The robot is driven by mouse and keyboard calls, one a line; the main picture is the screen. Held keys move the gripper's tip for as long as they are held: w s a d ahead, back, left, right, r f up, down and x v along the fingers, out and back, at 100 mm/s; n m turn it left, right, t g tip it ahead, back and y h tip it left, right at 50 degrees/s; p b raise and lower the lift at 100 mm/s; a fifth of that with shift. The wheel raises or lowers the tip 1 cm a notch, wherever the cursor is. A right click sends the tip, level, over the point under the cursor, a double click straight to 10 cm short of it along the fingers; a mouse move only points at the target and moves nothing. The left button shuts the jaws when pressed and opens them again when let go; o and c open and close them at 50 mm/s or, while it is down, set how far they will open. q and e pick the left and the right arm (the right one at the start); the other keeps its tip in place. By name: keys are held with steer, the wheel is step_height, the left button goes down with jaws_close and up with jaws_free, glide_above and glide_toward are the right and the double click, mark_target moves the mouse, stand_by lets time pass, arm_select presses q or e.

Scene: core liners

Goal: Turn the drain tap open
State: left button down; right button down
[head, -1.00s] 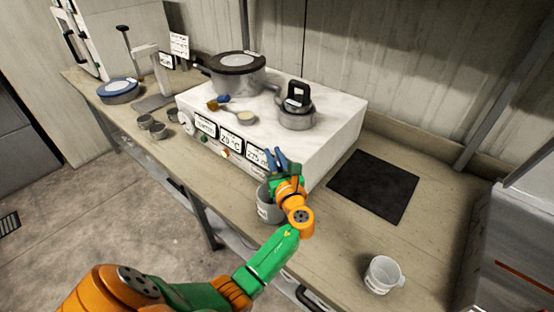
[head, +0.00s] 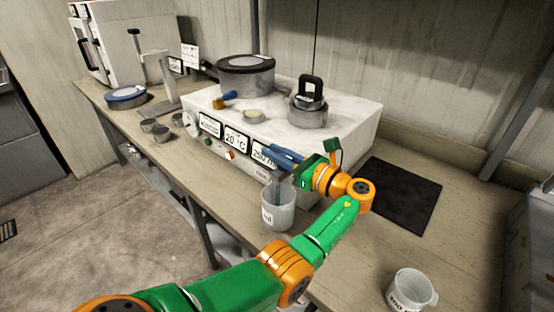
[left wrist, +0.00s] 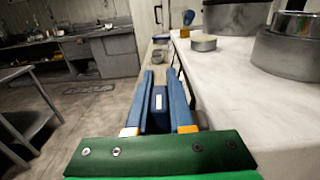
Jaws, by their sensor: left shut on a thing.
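The white bath unit (head: 340,118) stands on the bench with small displays along its front. The drain tap (head: 279,178) is at the right end of that front; its grey spout shows above a grey labelled cup (head: 279,211). My left gripper (head: 272,154) comes in from the right along the front, level with the tap. The handle is mostly hidden by the fingers in the head view. My right gripper is not in view.
A dark mat (head: 408,197) lies to the right. Another cup (head: 410,290) stands at the front right. Small cups stand on the left.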

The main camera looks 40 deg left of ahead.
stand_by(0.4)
arm_select(q)
steer(key=c, duration=0.8)
jaws_free()
steer(key=shift+a, duration=0.1)
steer(key=d+b, duration=0.1)
steer(key=d, duration=0.1)
steer(key=d+b, duration=0.1)
steer(key=d, duration=0.1)
steer(key=d+b, duration=0.1)
steer(key=d, duration=0.2)
steer(key=shift+s+d, duration=0.1)
steer(key=shift+s, duration=0.15)
steer(key=shift+f, duration=0.1)
